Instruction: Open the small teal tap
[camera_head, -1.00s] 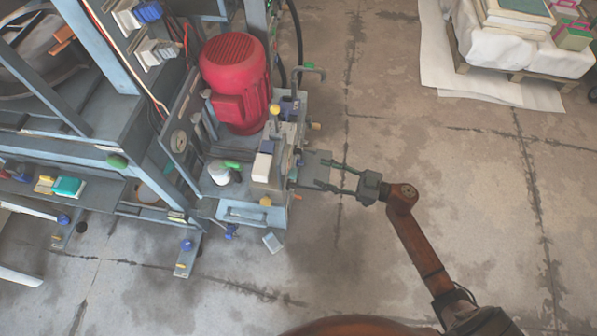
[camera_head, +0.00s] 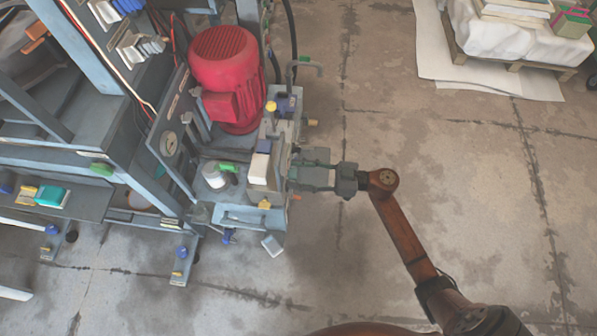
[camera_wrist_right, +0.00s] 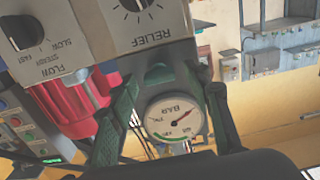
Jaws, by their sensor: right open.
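The small teal tap (camera_wrist_right: 158,73) appears to be the short teal piece above the round BAR gauge (camera_wrist_right: 174,116) in the right wrist view. My right gripper (camera_head: 300,172) is open at the right side of the pump unit. In the right wrist view its two dark green fingers stand on either side of the tap and gauge. I cannot tell whether either finger touches the tap. In the head view the tap is not distinguishable behind the fingers. My left gripper is not in view.
A RELIEF knob (camera_wrist_right: 138,4) and a FLOW knob (camera_wrist_right: 22,30) sit close above the fingers in the wrist view. A red motor (camera_head: 226,75) stands on the unit. The floor (camera_head: 460,190) to the right is clear. A covered pallet (camera_head: 510,38) stands far right.

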